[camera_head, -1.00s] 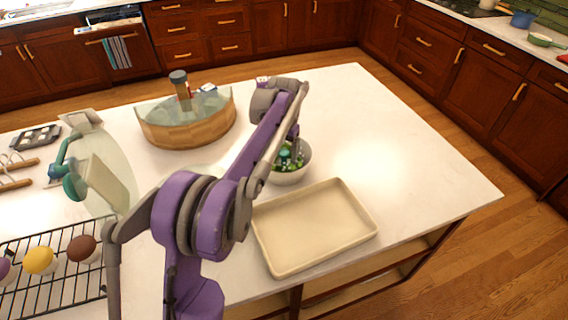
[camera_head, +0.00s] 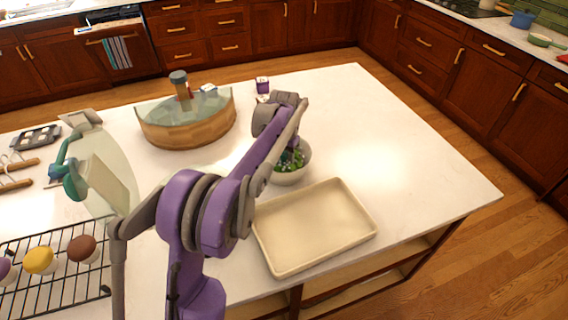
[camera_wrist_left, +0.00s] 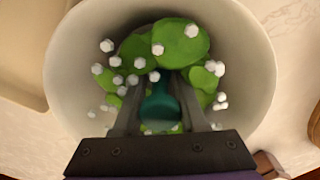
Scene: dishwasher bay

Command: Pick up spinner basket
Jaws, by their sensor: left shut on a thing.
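A white round bowl (camera_head: 291,176) stands on the counter behind the beige tray, with green leaves and small white bits in it. In the left wrist view the bowl (camera_wrist_left: 70,75) fills most of the picture, and its green leaves (camera_wrist_left: 180,40) lie around my fingers. My left gripper (camera_wrist_left: 160,84) reaches down into the bowl and is shut on an upright teal piece (camera_wrist_left: 160,110) at the middle. The teal piece may be part of the spinner basket; its lower end is hidden. My right gripper is not in view.
An empty beige tray (camera_head: 270,250) lies in front of the bowl. A curved wood and glass piece (camera_head: 190,130), a small purple cup (camera_head: 263,86) and a black rack (camera_head: 60,285) with several round pieces also stand on the counter. The counter's right side is clear.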

